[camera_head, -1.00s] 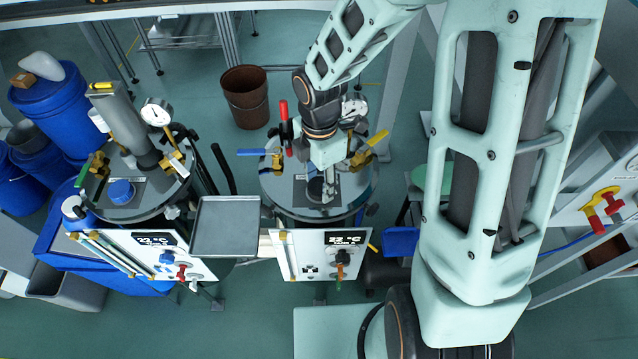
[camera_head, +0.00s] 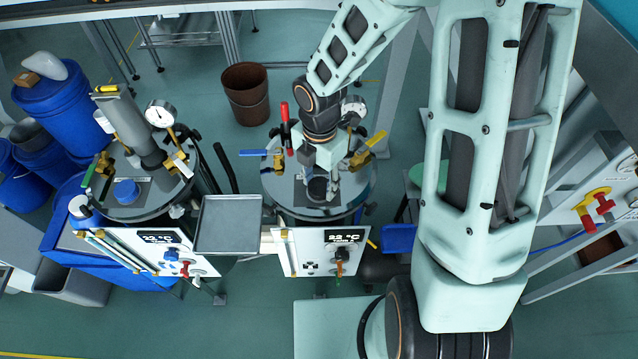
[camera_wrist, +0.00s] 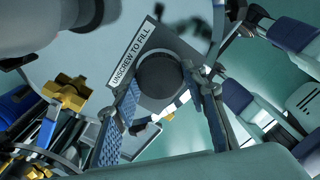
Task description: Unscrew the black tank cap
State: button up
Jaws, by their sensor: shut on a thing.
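The black tank cap (camera_wrist: 163,76) is round and sits on a dark plate marked "UNSCREW TO FILL" on top of the middle tank (camera_head: 277,186). In the head view the cap (camera_head: 317,187) shows as a dark cylinder below my gripper. My gripper (camera_head: 321,178) points down at the tank lid. In the wrist view my gripper (camera_wrist: 162,80) has one finger on each side of the cap, shut on it. Whether the cap has lifted from its seat cannot be told.
Around the lid stand a blue-handled valve (camera_head: 254,153), a red lever (camera_head: 285,115), a yellow-handled valve (camera_head: 375,142) and a gauge. A grey tray (camera_head: 227,225) is at the left. A second tank (camera_head: 120,208) with a blue cap stands further left.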

jog(key=shift+s+f+n+p, duration=0.15)
jog(key=shift+n+p, duration=0.2)
jog(key=shift+n, duration=0.35)
jog(key=o, duration=1)
jog(key=shift+o, duration=0.2)
